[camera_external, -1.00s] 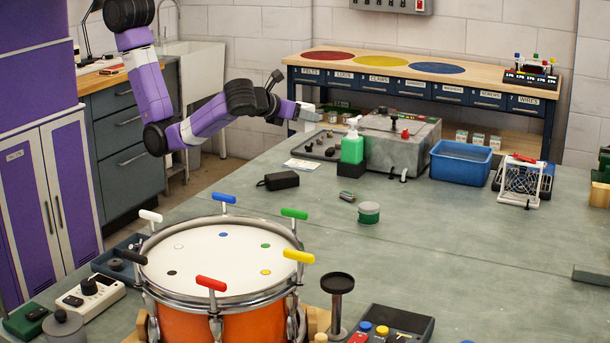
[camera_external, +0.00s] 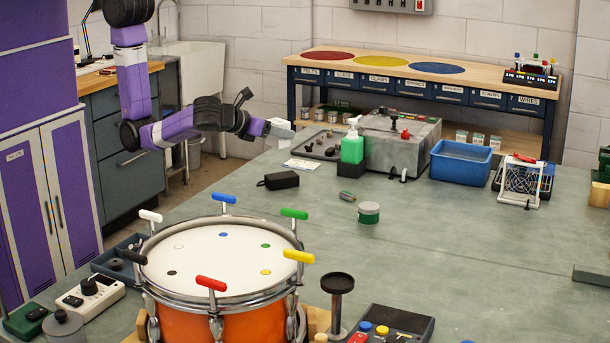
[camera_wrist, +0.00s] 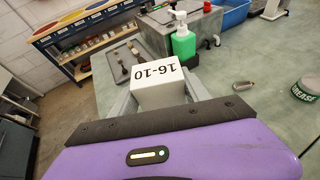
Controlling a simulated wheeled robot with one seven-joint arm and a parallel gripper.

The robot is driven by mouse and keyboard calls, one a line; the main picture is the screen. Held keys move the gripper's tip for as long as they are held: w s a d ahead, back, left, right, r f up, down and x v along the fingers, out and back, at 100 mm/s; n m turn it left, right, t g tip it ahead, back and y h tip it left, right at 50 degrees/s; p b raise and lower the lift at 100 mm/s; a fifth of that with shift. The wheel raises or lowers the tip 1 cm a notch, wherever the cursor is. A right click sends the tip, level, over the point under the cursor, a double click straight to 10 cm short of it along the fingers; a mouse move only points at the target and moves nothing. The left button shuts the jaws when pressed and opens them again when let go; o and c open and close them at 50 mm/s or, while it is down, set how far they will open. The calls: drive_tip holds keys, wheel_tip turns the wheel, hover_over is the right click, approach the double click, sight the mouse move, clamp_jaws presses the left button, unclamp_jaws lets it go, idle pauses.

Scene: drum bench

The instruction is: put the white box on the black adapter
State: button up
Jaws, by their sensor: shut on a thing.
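The white box (camera_wrist: 158,82), printed "16-10", sits between the two grey fingers of my gripper (camera_wrist: 168,93) in the wrist view. My gripper is shut on it and holds it in the air. In the external view my gripper (camera_external: 280,130) is above the bench's far left part, and the box is hard to tell from the fingers. The black adapter (camera_external: 279,180) lies on the bench in the external view, below my gripper and nearer the camera. I cannot make out the adapter in the wrist view; the box and gripper cover the middle.
A white card (camera_external: 301,164) lies behind the adapter. A green bottle (camera_external: 352,147) stands right of it, by a grey metal case (camera_external: 400,142). A small cylinder (camera_external: 347,196) and a green tin (camera_external: 369,212) lie to the right. The drum (camera_external: 222,265) stands in front.

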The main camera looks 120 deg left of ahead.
wheel_tip(320, 180, down, 8)
drive_tip(key=shift+f, duration=0.25)
idle(0.4)
drive_tip(key=o, duration=1.5)
drive_tip(key=shift+f, duration=0.15)
drive_tip(key=shift+c, duration=0.2)
drive_tip(key=v, duration=1.2)
drive_tip(key=shift+r+b, duration=0.25)
drive_tip(key=shift+b, duration=0.15)
drive_tip(key=shift+w, duration=0.1)
